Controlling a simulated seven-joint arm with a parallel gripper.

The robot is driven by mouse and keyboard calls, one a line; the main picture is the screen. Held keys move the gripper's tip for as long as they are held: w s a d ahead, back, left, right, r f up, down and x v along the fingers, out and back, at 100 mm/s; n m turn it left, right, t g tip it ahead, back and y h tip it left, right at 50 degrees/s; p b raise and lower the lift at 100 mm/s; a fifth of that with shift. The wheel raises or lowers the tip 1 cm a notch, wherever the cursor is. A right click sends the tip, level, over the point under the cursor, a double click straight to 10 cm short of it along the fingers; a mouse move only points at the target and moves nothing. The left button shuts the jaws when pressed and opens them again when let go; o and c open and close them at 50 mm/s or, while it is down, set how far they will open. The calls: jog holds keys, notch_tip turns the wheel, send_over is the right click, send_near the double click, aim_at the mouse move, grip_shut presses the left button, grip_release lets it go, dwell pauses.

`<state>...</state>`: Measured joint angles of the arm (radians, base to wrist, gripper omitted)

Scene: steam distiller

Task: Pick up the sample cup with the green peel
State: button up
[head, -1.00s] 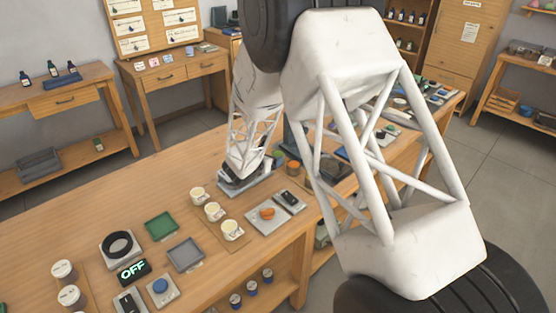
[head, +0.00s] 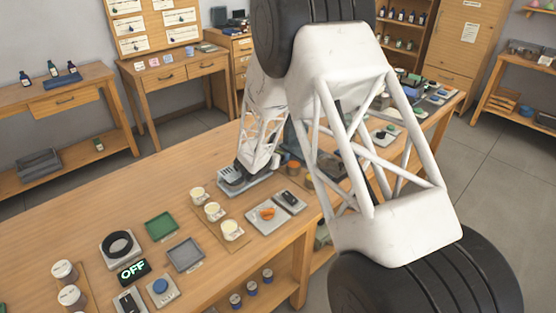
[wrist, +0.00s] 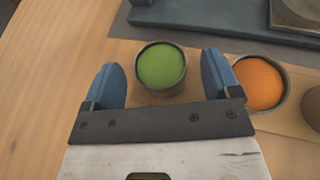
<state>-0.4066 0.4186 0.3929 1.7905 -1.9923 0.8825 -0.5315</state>
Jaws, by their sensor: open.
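The sample cup with the green peel (wrist: 161,68) is a dark round cup with a green top, standing upright on the wooden bench in the wrist view. My gripper (wrist: 161,62) is open, with one blue finger on each side of the cup in the picture. The jaws hold nothing. How far the fingertips are above or beside the cup is hard to tell. In the head view my own arm hides the green cup and the fingers.
A cup with an orange top (wrist: 259,82) stands close to the right finger, with another dark cup (wrist: 313,104) beyond it. A blue-grey apparatus base (wrist: 205,15) lies just behind the cups. Cream cups (head: 213,210) and trays stand farther left on the bench.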

dwell(0.4)
jog(key=c, duration=1.1)
jog(key=shift+o, duration=0.2)
jog(key=shift+r, duration=0.1)
notch_tip(320, 180, up, 10)
dwell(0.5)
